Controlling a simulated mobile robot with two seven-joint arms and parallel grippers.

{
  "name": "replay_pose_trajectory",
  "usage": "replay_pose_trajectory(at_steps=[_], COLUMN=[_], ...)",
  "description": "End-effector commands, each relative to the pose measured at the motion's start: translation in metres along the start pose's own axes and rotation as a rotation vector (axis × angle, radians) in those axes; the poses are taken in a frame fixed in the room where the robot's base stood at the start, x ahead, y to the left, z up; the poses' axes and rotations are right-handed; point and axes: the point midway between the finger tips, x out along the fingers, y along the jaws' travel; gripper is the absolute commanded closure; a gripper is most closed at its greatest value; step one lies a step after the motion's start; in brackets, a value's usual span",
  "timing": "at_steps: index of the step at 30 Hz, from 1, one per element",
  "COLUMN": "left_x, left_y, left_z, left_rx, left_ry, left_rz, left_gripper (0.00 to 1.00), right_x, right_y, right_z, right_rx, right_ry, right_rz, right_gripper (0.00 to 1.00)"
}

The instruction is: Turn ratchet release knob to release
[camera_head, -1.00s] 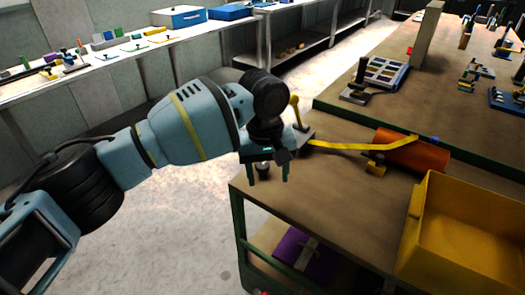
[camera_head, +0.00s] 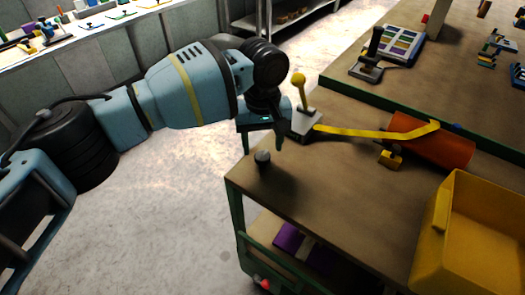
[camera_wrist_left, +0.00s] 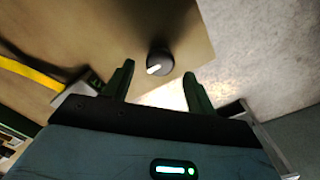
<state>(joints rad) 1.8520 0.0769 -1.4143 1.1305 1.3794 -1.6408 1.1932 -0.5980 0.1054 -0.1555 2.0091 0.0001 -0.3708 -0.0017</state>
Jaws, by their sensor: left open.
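A small dark round knob (camera_head: 262,157) with a pale pointer mark stands near the left corner of the brown bench top. It also shows in the left wrist view (camera_wrist_left: 159,63), just beyond the fingertips and roughly centred between them. My left gripper (camera_head: 263,142) is open and empty, its fingers pointing down near the knob. Its two dark green fingers show in the left wrist view (camera_wrist_left: 158,75). I cannot tell any contact with the knob. A yellow-balled lever (camera_head: 299,80) stands on a pale base behind the gripper. My right gripper is out of view.
A yellow strap (camera_head: 365,133) runs from the lever's base over an orange cylinder (camera_head: 440,142). A small yellow block (camera_head: 391,159) lies nearby. A yellow bin (camera_head: 480,235) stands at the right. The bench top in front is clear.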

Motion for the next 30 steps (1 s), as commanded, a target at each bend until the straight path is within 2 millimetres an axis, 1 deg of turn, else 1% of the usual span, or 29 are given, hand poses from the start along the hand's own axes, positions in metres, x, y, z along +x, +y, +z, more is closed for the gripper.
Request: replay_pose_trajectory(at_steps=[1, 6, 11, 18, 20, 28, 30], left_x=[0.009, 0.027, 0.034, 0.034, 0.034, 0.034, 0.034], left_y=[-0.001, 0.0, 0.0, 0.0, 0.0, 0.0, 0.0], left_z=[0.0, 0.0, 0.0, 0.0, 0.0, 0.0, 0.0], left_rx=[-0.001, 0.0, 0.0, 0.0, 0.0, 0.0, 0.0], left_ry=[-0.002, -0.001, 0.0, 0.0, 0.0, 0.0, 0.0], left_rz=[-0.002, -0.001, 0.0, 0.0, 0.0, 0.0, 0.0], left_gripper=[0.44, 0.44, 0.44, 0.44, 0.5, 0.85, 0.87], right_x=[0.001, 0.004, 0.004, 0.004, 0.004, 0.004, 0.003], right_y=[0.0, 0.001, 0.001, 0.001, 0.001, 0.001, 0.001], right_z=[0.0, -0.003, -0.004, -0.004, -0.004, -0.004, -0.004], right_rx=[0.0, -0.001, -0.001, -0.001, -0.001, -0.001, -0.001], right_ry=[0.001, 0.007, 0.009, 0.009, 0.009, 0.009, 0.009], right_rz=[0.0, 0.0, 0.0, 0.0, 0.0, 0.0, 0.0], right_gripper=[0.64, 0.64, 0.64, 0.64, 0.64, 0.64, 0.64])
